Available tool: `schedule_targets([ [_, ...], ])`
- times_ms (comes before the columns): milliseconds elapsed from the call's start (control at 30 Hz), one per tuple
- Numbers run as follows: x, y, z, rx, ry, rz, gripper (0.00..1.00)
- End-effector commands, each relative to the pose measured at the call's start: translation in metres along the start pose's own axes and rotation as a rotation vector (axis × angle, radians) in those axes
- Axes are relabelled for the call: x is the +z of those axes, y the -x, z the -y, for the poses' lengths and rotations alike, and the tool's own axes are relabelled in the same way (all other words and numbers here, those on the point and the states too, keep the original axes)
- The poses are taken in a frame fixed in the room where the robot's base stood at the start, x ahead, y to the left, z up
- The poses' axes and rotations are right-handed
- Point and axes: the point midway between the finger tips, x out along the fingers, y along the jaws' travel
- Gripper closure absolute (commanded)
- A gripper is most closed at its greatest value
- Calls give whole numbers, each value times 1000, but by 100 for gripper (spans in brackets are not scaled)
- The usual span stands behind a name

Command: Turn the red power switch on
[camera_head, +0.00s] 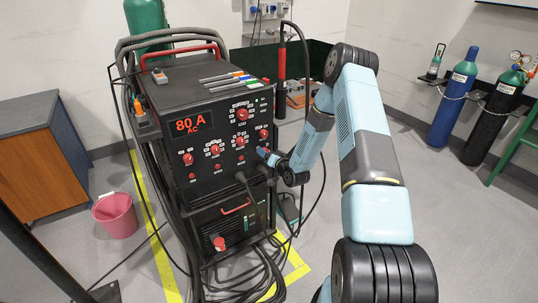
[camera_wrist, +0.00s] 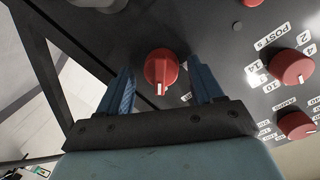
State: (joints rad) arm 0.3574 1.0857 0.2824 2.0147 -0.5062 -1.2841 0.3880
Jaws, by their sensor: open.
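A red rotary knob (camera_wrist: 160,72) with a white pointer mark sits on the black panel in the wrist view. The mark is on the side toward my gripper. My gripper (camera_wrist: 162,70) is open, with one blue finger on each side of the knob and a visible gap to both. No label on this knob is readable, so I cannot tell if it is the power switch. In the head view my gripper (camera_head: 266,154) is at the right of the front panel of the black welding machine (camera_head: 215,165), and the knob between the fingers is hidden.
Other red knobs sit close by on the panel, including one with a numbered dial (camera_wrist: 292,67). Cables (camera_head: 262,270) hang and coil at the machine's foot. A pink bucket (camera_head: 115,215) stands at left, gas cylinders (camera_head: 452,100) at right.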

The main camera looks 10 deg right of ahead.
Motion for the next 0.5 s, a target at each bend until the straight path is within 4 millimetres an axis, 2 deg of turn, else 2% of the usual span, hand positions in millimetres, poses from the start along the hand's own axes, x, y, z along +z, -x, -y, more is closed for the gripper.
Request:
schedule_targets([
  [133,0,7,0,0,-1,1,34],
  [233,0,19,0,1,-1,2,34],
  [500,0,71,-2,3,-1,1,34],
])
